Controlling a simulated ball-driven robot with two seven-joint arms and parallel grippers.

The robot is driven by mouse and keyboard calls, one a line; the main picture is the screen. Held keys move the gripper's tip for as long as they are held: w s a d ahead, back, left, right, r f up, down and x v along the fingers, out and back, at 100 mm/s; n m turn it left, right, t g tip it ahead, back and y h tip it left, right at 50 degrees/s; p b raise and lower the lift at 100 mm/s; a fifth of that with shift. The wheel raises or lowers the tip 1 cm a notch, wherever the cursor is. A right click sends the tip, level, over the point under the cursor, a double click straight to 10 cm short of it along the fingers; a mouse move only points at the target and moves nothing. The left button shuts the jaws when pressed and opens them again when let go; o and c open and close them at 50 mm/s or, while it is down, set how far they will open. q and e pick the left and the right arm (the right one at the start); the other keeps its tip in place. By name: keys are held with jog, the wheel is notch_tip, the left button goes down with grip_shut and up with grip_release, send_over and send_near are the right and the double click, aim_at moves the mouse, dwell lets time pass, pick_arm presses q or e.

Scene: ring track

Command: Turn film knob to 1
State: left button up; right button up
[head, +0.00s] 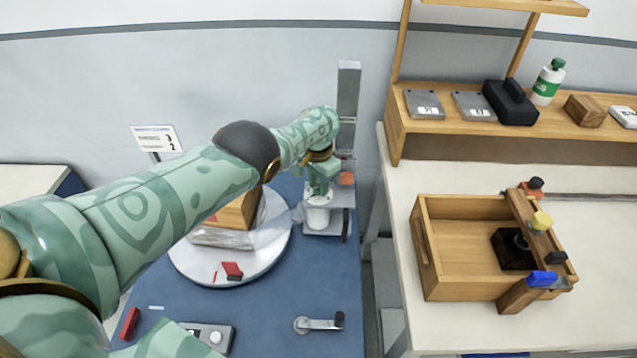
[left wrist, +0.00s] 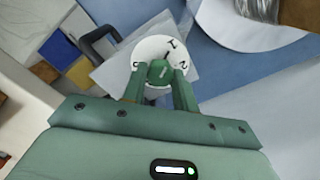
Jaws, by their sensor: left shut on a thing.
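The film knob (left wrist: 159,71) is a small round green knob on a white dial (left wrist: 154,48) in the left wrist view. The dial carries dark marks; a 1 shows near its top and a 2 at its right, and a mark at its left is partly hidden. A pale line shows on the knob, but I cannot tell which mark it points at. My left gripper (left wrist: 160,75) is shut on the knob, one finger on each side. In the head view my left gripper (head: 319,190) is over the white dial housing (head: 318,217) and hides the knob.
A round white turntable (head: 205,268) with a wrapped wooden block (head: 235,212) is left of the dial. A grey post (head: 348,90) rises behind. A crank (head: 318,324) lies at the front. A wooden crate (head: 425,250) stands on the right table. The blue surface between is mostly clear.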

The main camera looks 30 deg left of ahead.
aim_at(318, 187)
pick_arm(q)
jog(key=o, duration=1)
jog(key=shift+c, duration=0.2)
notch_tip(318, 187, up, 16)
jog(key=p, duration=1)
jog(key=shift+r+p, duration=0.15)
jog(key=shift+p, duration=0.25)
pick_arm(e)
notch_tip(318, 187, up, 11)
jog(key=w, duration=0.2)
jog(key=shift+f+t, duration=0.15)
jog(key=shift+t, duration=0.15)
jog(key=shift+w, duration=0.1)
